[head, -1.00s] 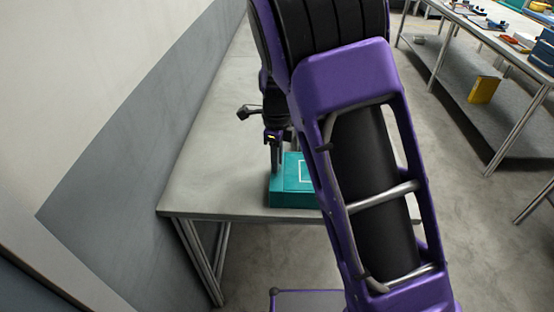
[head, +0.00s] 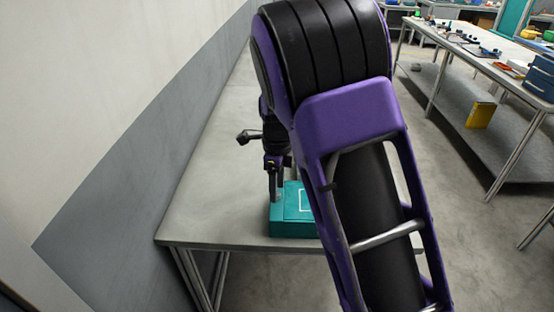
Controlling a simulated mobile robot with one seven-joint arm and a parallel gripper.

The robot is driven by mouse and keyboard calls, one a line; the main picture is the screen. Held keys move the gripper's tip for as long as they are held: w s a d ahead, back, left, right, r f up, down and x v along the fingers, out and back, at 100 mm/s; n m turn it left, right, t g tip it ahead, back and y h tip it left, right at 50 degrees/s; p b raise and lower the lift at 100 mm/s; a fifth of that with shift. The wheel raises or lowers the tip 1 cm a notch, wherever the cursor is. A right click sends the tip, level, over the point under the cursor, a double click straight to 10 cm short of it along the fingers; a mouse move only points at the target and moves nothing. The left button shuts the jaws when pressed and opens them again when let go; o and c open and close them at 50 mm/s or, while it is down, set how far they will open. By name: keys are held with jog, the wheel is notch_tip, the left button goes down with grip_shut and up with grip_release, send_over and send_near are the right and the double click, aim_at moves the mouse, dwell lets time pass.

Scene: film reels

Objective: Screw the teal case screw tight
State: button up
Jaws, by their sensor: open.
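The teal case (head: 290,226) sits near the front edge of the grey table, with a white outline on its top. My own purple arm hides its right part. My gripper (head: 275,196) points down at the case's back left corner, its fingertips at or just above the top there. The jaws are open, though the gap between the fingers is hard to see at this size. I cannot make out the case screw; the fingers or the arm may hide it.
The table (head: 205,205) is bare left of and behind the case. A grey wall (head: 130,165) runs along its left side. Across the aisle, a long bench (head: 470,45) holds tools and boxes, with a yellow box (head: 481,114) on its lower shelf.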

notch_tip(320, 180, up, 16)
dwell(0.3)
jog(key=shift+r, duration=0.1)
